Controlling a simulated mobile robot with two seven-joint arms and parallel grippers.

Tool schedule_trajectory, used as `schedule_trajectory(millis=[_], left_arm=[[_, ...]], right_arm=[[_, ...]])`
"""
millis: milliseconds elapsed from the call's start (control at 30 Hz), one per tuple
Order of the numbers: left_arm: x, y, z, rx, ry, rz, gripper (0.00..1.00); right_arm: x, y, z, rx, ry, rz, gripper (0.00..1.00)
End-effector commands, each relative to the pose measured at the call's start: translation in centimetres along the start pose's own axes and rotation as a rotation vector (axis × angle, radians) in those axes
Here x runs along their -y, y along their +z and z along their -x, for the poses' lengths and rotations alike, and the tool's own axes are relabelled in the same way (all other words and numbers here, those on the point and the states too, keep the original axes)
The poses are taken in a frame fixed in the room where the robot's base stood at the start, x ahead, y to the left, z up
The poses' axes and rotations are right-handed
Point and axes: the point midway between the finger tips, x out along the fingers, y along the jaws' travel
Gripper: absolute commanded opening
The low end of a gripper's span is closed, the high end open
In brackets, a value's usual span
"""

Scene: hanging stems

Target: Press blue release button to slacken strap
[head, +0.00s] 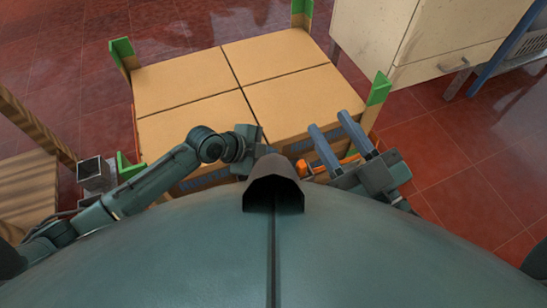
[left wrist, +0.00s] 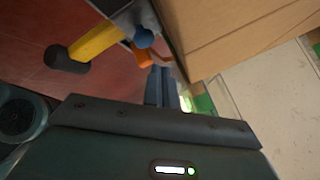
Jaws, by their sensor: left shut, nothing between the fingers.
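In the left wrist view a blue round button (left wrist: 143,38) sits on a grey metal tensioner (left wrist: 130,18) against the carton side. An orange lever (left wrist: 140,55) is just below the button, and a yellow handle (left wrist: 95,42) with a dark end sticks out left. My left gripper (left wrist: 160,70) is shut and empty, its tips close to the orange lever and below the button; contact cannot be told. In the head view my left gripper (head: 248,136) is at the cartons' near side, its tips hidden. My right gripper (head: 330,121) is open near the right corner.
Several cartons (head: 190,82) form a block with green corner protectors (head: 379,87). A cream cabinet (head: 400,40) stands at the back right. Wooden framing (head: 30,130) and a grey box-shaped part (head: 96,174) are at left. Red tiled floor is open at right.

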Motion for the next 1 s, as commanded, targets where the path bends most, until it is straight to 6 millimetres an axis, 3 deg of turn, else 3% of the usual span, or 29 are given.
schedule_trajectory(millis=[33,233,1000], left_arm=[[0.6,-0.5,0.8,0.0,0.0,-0.001,0.0],[1.4,-1.4,1.9,0.0,-0.001,-0.001,0.0],[1.4,-1.4,1.9,0.0,-0.001,0.0,0.0]], right_arm=[[-0.1,-1.0,-0.2,0.0,0.001,0.0,0.36],[-0.2,-2.4,-0.6,0.0,0.001,0.0,0.36],[-0.2,-2.3,-0.5,0.0,0.002,0.0,0.36]])
